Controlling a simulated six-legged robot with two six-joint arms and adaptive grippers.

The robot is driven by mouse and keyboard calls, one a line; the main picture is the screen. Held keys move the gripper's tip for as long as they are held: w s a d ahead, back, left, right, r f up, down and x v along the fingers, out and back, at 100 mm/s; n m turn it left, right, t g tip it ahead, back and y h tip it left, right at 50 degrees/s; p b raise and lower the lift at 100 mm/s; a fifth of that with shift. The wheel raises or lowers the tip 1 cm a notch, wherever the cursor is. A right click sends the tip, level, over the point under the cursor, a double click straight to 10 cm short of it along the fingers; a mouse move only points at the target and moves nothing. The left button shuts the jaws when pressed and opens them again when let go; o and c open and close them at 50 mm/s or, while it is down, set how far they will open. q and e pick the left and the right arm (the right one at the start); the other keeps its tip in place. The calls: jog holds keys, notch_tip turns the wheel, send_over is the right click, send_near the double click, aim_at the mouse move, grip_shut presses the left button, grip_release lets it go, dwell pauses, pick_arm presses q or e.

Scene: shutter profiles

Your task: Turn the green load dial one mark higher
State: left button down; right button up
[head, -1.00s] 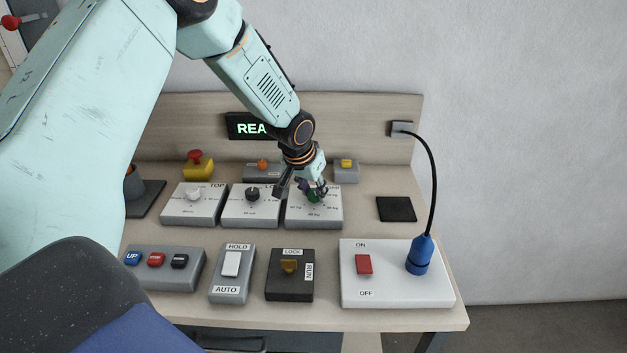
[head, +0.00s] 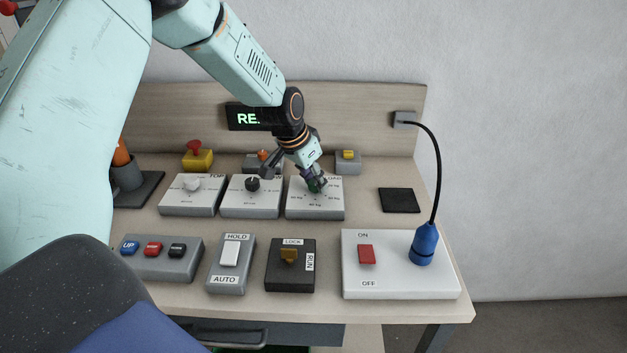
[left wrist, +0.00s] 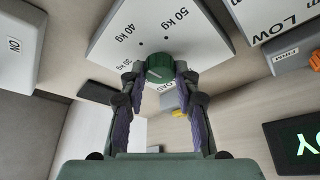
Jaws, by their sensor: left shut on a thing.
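The green load dial (head: 313,188) sits on a grey and white box (head: 328,205) marked in kg, the rightmost of three dial boxes. My left gripper (head: 316,183) comes down onto it from above and is shut on it. In the left wrist view the green dial (left wrist: 159,66) is between the two purple-padded fingertips (left wrist: 160,74). Which mark the dial points to I cannot tell. My right gripper is not in view.
A black dial (head: 252,184) stands on the middle box, a white dial (head: 192,184) on the left one. Several switches stand in front, with a red rocker (head: 367,254) and a blue plug (head: 424,244). A display (head: 245,118) is partly covered by my arm.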

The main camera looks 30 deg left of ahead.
pick_arm(q)
jog(key=shift+w+r, duration=0.1)
jog(key=shift+r, duration=0.05)
jog(key=c, duration=1)
grip_release()
jog(key=v, duration=1.2)
jog(key=shift+s, duration=0.2)
